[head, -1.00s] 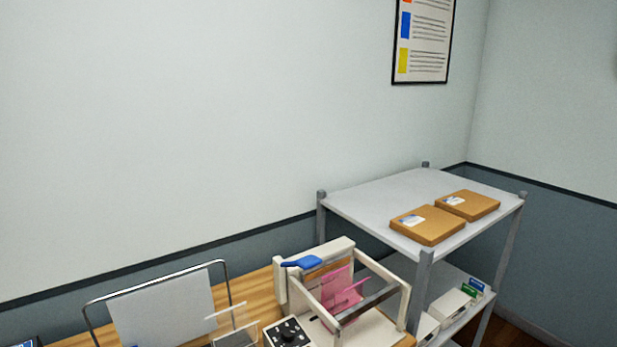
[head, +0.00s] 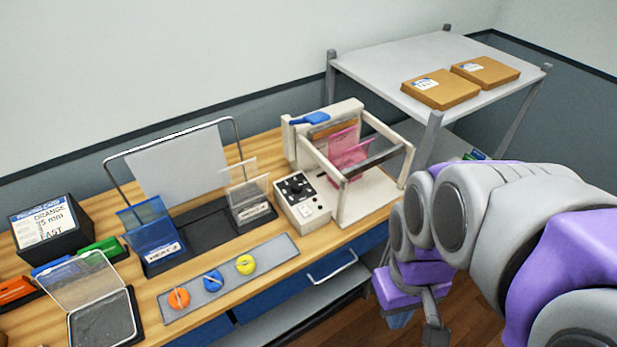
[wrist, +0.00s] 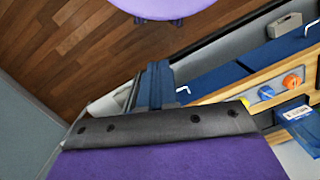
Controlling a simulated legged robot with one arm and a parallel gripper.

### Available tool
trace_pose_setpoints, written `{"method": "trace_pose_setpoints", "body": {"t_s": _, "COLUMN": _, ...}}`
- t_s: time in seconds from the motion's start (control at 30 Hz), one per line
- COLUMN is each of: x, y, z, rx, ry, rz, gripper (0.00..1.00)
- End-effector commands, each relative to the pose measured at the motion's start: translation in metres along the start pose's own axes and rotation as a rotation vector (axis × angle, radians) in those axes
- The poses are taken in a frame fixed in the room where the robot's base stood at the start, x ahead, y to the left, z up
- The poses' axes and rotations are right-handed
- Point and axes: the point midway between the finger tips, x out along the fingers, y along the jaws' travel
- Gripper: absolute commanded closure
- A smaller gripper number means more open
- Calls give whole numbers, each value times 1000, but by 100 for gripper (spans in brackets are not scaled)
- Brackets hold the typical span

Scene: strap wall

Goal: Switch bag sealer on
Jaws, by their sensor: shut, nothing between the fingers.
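The bag sealer (head: 375,192) is a cream frame at the right end of the bench in the head view. It has a blue handle (head: 310,118) on top and pink sheets inside. Its control box (head: 300,202) has a black dial panel and a pale switch (head: 308,211) on the front. My gripper shows in the wrist view (wrist: 156,72) as two blue fingers close together, empty, over the floor side of the bench. In the head view it hangs in front of the bench, right of and below the sealer, apart from it. The switch's position is too small to tell.
A grey strip (head: 215,284) with orange, blue and yellow knobs lies along the bench front. Card holders (head: 160,245) and a wire stand (head: 237,130) stand left of the sealer. A grey shelf (head: 390,65) with two cardboard boxes stands right. A drawer handle (head: 335,268) sticks out below.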

Motion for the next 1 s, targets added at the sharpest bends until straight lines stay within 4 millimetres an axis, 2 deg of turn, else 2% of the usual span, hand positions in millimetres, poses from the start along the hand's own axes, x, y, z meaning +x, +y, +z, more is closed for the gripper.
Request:
{"method": "trace_pose_setpoints", "body": {"t_s": 0.03, "x": -5, "y": 0, "z": -15, "rx": -69, "ry": 4, "rz": 2, "gripper": 100}}
{"method": "trace_pose_setpoints", "body": {"t_s": 0.47, "x": -38, "y": -4, "z": -138, "rx": -681, "ry": 48, "rz": 32, "gripper": 100}}
{"method": "trace_pose_setpoints", "body": {"t_s": 0.73, "x": -45, "y": -16, "z": -215, "rx": -1057, "ry": 70, "rz": 62, "gripper": 100}}
{"method": "trace_pose_setpoints", "body": {"t_s": 1.0, "x": -42, "y": -34, "z": -289, "rx": -1429, "ry": 84, "rz": 101, "gripper": 100}}
